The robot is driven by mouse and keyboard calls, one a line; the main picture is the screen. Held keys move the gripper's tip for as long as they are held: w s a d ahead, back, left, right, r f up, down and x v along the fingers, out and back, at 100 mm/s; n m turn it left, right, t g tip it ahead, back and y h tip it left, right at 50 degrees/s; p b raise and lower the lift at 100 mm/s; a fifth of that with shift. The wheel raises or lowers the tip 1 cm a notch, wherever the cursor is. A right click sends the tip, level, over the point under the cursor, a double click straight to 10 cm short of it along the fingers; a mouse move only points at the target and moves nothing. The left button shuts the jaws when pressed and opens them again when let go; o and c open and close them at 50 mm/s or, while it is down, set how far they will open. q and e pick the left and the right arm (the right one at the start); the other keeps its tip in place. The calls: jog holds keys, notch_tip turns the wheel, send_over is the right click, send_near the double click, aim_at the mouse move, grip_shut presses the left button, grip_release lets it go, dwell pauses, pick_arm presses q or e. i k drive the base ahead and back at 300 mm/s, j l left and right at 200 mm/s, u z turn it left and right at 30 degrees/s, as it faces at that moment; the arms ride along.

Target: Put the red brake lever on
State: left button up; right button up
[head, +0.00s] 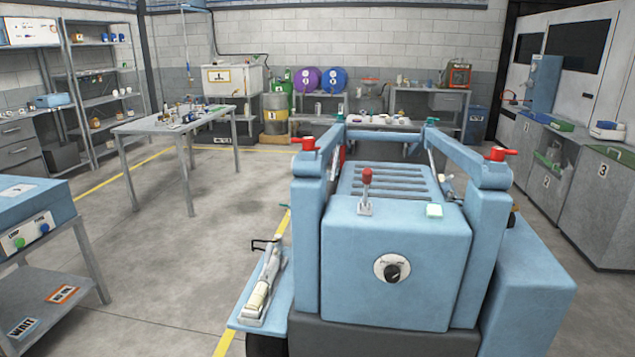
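A short upright lever with a red knob (367,175) stands on a small metal base on top of the light-blue machine (395,235) in front of me. Two other small red handles sit on the machine's posts, one at the left (307,143) and one at the right (497,153). The red-knobbed lever looks about vertical; I cannot tell from this which position counts as on. No label marks any of the red parts as a brake. Neither of my grippers is in view.
A black dial (392,268) is on the machine's near face. A side shelf with a pale tool (263,283) juts out at its left. A blue bench (35,205) stands at the left and a work table (178,122) farther back. Open floor lies between them.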

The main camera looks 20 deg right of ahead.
aim_at(367, 173)
jog(key=l+u, duration=0.25)
jog(key=l, duration=0.15)
jog(key=l+u, duration=0.2)
jog(key=l, duration=0.2)
jog(key=k+l+u, duration=0.25)
jog(key=l, duration=0.15)
jog(key=l+u, duration=0.25)
jog(key=l, duration=0.15)
jog(key=k+l, duration=0.15)
jog(key=l, duration=0.2)
jog(key=k+l, duration=0.1)
jog(key=l, duration=0.3)
jog(key=k+l+u, duration=0.1)
jog(key=l, duration=0.25)
jog(key=k+l, duration=0.2)
jog(key=l, duration=0.2)
jog(key=k+l, duration=0.1)
jog(key=l, duration=0.25)
jog(key=k+l+u, duration=0.1)
jog(key=l, duration=0.25)
jog(key=k+l, duration=0.2)
jog(key=l, duration=0.15)
